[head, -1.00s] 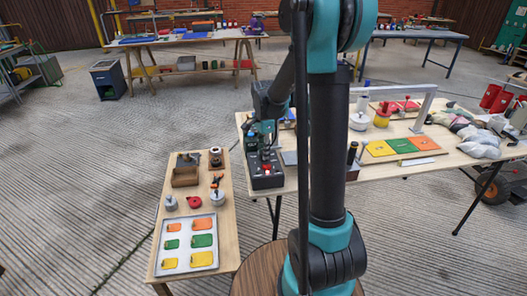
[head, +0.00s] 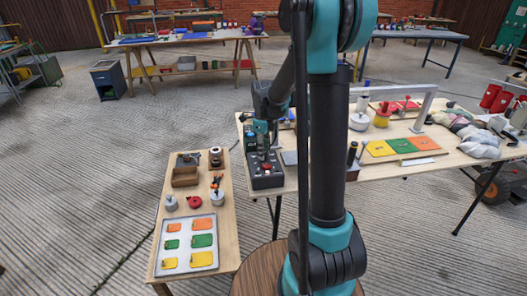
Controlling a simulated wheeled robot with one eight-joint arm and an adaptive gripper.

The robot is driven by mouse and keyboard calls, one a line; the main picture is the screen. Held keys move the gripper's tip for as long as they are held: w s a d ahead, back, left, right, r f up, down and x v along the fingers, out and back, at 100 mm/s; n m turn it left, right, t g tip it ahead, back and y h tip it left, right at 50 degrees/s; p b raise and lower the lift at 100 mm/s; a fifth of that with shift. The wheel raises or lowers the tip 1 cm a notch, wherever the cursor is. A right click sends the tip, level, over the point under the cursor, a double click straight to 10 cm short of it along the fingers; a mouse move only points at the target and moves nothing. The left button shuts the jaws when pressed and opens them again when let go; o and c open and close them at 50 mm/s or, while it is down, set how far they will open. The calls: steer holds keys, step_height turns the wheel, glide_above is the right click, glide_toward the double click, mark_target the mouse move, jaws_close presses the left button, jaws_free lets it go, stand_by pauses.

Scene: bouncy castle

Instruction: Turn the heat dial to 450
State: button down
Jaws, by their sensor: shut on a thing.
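A dark control box (head: 268,180) with a red button (head: 266,167) and several small light marks stands at the left end of the long wooden table. My gripper (head: 262,154) points down at the far part of this box. It is shut on the heat dial there. The dial itself is hidden behind the fingers, and its number marks are too small to read.
The box shares the long table (head: 375,174) with coloured panels (head: 402,146), pots and a grey frame. A low wooden bench (head: 228,222) at the left holds a tray (head: 157,255) of coloured pieces. Bare floor lies between them.

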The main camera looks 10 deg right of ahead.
steer(key=shift+m, duration=0.8)
steer(key=c, duration=1.2)
jaws_free()
step_height(320, 180, up, 12)
